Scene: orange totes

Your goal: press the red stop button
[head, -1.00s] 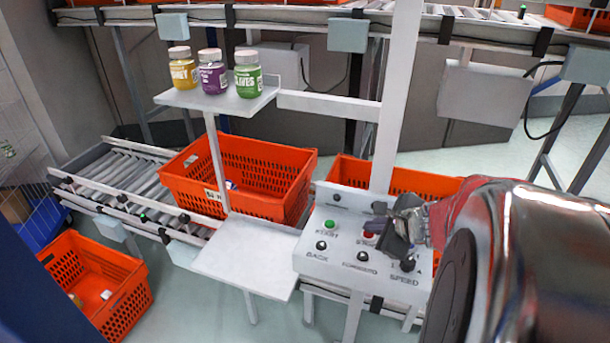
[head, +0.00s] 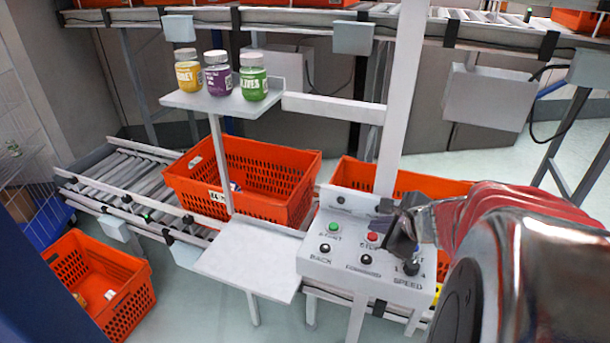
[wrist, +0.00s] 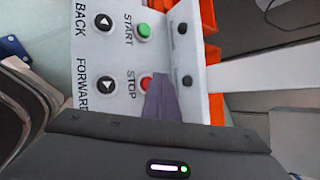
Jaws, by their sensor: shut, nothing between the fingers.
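The red stop button (head: 372,238) sits on the white control panel (head: 318,262), to the right of the green start button (head: 334,228). My gripper (head: 384,222) is shut and empty, over the right part of the panel, its tips just right of and above the red button in the head view. In the wrist view the red stop button (wrist: 146,82) shows beside the shut fingers (wrist: 160,80), which partly cover its edge. I cannot tell whether the fingers touch it.
Black back (head: 325,248) and forward (head: 366,259) buttons and a speed knob (head: 411,268) are on the panel. An orange tote (head: 250,175) stands on the roller conveyor (head: 130,180). A shelf (head: 200,100) holds three jars.

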